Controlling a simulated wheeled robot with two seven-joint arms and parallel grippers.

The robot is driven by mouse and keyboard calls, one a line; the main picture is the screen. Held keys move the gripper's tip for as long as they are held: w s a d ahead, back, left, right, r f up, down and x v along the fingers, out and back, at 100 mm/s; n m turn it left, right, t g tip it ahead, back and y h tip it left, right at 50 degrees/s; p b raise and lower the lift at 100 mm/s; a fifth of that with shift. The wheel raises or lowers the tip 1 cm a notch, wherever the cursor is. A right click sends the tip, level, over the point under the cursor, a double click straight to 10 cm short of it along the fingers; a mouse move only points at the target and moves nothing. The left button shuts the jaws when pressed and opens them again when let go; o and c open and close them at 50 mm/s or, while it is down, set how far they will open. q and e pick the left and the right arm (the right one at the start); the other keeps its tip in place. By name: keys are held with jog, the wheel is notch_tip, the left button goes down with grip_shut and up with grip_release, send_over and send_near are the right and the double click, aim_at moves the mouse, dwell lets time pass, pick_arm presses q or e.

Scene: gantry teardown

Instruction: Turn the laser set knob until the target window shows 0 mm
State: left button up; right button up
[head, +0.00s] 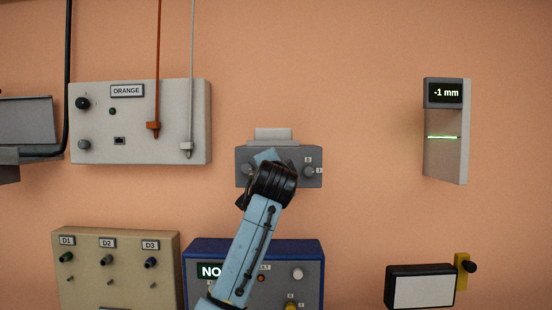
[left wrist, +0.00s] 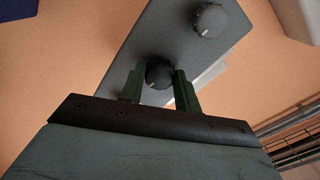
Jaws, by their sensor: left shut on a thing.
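The target window (head: 446,93), on a pale wall unit at the right, reads -1 mm. A green laser line (head: 443,137) glows below it. A grey control box (head: 297,153) with knobs is on the wall at the centre; my left arm covers part of its front. In the left wrist view, my left gripper (left wrist: 159,77) has its two green fingers on either side of a dark round knob (left wrist: 158,72), shut on it. A second knob (left wrist: 209,20) on the same box is free. In the head view my fingertips are hidden. My right gripper is not in view.
A white ORANGE box (head: 190,103) with hanging orange and grey cords is to the left. A beige D1-D3 box (head: 82,273) and a blue-framed box (head: 313,258) are below. A white-faced box (head: 420,290) with a yellow bracket is at lower right. The wall right of centre is bare.

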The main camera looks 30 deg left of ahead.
pick_arm(q)
jog(key=shift+m+p, duration=3)
jog(key=shift+p, duration=0.35)
jog(key=o, duration=1)
jog(key=shift+c, duration=0.2)
jog(key=shift+s, duration=0.1)
jog(key=b+v, duration=0.3)
jog(key=v, duration=1)
jog(key=shift+d, duration=0.15)
